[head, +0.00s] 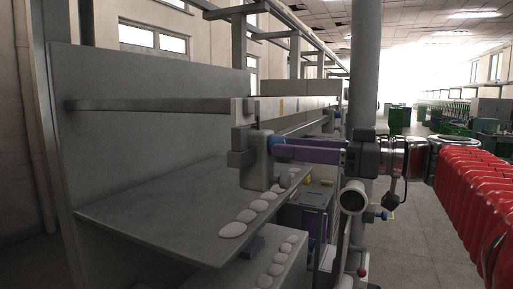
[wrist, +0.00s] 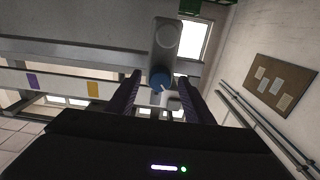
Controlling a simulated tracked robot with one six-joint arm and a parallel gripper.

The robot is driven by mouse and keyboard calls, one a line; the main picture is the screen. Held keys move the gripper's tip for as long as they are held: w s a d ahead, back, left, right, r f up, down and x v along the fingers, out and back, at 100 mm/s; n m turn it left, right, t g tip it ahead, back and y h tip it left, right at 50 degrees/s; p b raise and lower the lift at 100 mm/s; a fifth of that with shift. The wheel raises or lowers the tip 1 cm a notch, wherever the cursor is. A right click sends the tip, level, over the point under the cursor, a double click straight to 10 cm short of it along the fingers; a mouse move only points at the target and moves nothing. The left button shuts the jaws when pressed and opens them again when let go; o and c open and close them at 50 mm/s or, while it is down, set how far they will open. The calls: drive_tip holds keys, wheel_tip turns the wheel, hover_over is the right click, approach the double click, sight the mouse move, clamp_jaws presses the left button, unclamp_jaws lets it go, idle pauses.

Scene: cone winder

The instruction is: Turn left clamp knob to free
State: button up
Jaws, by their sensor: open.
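The clamp is a grey block (head: 254,162) on the end of the machine's long rail; it also shows in the wrist view (wrist: 164,42). Its blue knob (wrist: 161,82) faces my gripper, with a small pale pointer or lever at it. In the head view the knob (head: 275,144) is partly hidden behind my fingers. My gripper (head: 277,151) reaches in from the right with its purple fingers pointing at the clamp. In the wrist view the fingers (wrist: 159,77) are apart, one on each side of the knob, with visible gaps. I cannot tell the pointer's exact setting.
A grey sloping shelf (head: 150,205) lies below the rail, with several pale oval pieces (head: 233,230) along its edge. A round grey post (head: 364,70) stands close behind my gripper. A pale rail (head: 160,105) runs left of the clamp. Open floor (head: 420,235) lies at right.

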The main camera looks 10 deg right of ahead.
drive_tip(key=shift+w+a, duration=0.35)
drive_tip(key=shift+a, duration=0.15)
drive_tip(key=shift+c, duration=0.2)
drive_tip(key=c, duration=1)
